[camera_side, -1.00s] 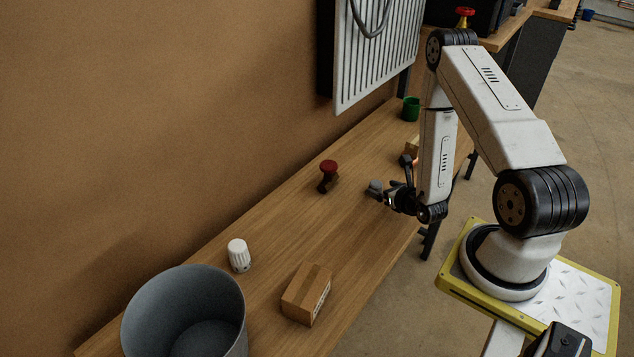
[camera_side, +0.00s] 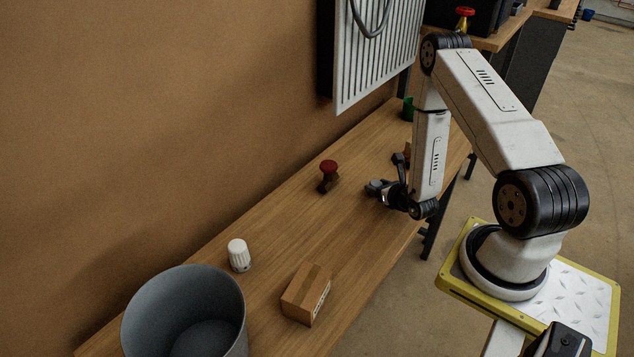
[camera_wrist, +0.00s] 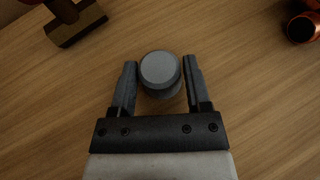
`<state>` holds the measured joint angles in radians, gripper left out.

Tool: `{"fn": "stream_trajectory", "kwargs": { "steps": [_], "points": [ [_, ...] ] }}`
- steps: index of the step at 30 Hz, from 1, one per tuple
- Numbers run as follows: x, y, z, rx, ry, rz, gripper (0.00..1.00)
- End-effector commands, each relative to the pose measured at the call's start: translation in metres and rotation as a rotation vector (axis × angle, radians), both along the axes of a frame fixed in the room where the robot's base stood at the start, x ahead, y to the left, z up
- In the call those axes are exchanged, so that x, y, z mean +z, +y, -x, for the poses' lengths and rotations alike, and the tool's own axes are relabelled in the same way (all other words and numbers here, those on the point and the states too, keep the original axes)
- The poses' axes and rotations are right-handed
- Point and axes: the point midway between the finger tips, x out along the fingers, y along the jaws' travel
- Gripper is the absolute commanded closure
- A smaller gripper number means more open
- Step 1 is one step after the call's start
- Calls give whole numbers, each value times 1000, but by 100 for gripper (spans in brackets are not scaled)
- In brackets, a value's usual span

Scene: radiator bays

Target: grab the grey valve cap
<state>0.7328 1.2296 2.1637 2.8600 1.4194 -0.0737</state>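The grey valve cap (camera_wrist: 160,70) stands on the wooden bench between the two fingers of my gripper (camera_wrist: 158,82) in the wrist view. A narrow gap shows on its left side, and the right finger is very close to it; I cannot tell if that one touches. The fingers are apart, not closed on the cap. In the side view the cap (camera_side: 374,187) shows at the tips of my gripper (camera_side: 378,190), low over the bench, with its lower part partly hidden by the fingers.
A red-topped stamp-like part (camera_side: 328,175) stands left of the gripper. A copper piece (camera_wrist: 303,27) lies to the right in the wrist view. A white knob (camera_side: 239,255), a cardboard box (camera_side: 306,293) and a grey bucket (camera_side: 135,325) are nearer the camera. A green cup (camera_side: 408,108) stands behind.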

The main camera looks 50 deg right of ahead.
Motion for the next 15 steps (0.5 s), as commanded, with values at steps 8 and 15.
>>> {"fn": "stream_trajectory", "kwargs": {
  "steps": [8,15],
  "points": [
    [0,0,0,0,0,0,100],
    [1,0,0,0,0,0,100]
  ]
}}
